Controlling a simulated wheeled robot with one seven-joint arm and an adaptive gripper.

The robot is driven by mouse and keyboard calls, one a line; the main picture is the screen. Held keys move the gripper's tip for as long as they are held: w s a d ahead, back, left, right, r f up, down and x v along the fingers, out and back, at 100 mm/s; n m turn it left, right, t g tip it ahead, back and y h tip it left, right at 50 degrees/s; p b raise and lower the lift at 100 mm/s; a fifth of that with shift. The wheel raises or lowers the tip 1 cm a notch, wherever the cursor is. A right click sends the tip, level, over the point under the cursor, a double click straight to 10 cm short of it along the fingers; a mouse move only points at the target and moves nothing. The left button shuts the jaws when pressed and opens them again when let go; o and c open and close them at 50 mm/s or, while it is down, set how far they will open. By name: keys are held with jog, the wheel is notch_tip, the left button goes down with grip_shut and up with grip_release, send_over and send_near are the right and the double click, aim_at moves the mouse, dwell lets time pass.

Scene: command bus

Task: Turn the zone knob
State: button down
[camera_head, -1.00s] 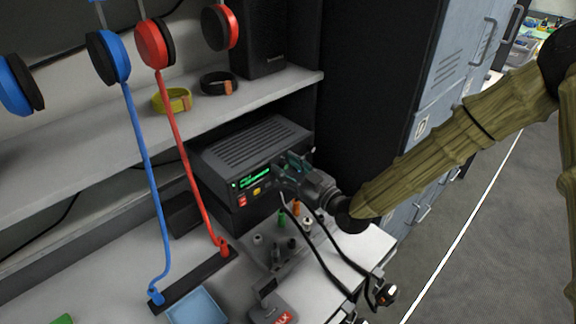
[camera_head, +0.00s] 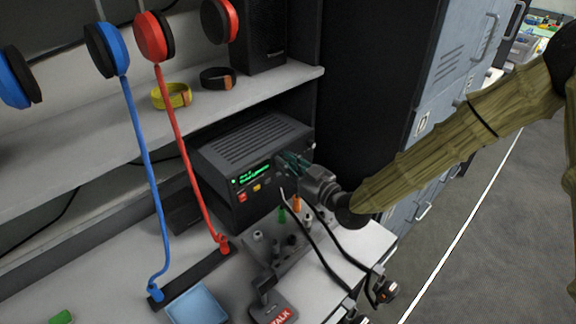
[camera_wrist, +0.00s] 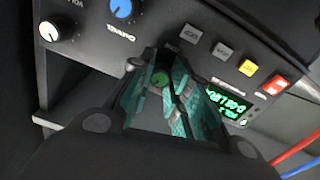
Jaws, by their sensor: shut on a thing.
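The radio unit (camera_head: 262,150) is a dark box with a green display (camera_head: 250,174) on its front, under the shelf. In the wrist view its panel carries a white-marked knob (camera_wrist: 48,32), a blue knob (camera_wrist: 122,9) and a lit green display (camera_wrist: 228,108). My gripper (camera_head: 291,163) is at the right part of the panel.
Grey, yellow and red buttons (camera_wrist: 249,68) sit beside the fingers. Below the radio are black cables (camera_head: 325,250), small plugs and a talk unit (camera_head: 273,308). Red and blue headset cords (camera_head: 185,160) hang to the left. A dark cabinet side and grey lockers (camera_head: 440,100) stand right.

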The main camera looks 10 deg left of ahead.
jog(key=shift+m+b, duration=2)
jog(key=shift+m, duration=1.4)
jog(key=c, duration=1.3)
grip_release()
jog(key=v, duration=1.2)
jog(key=shift+w+d+r, duration=0.1)
jog(key=shift+r, duration=0.1)
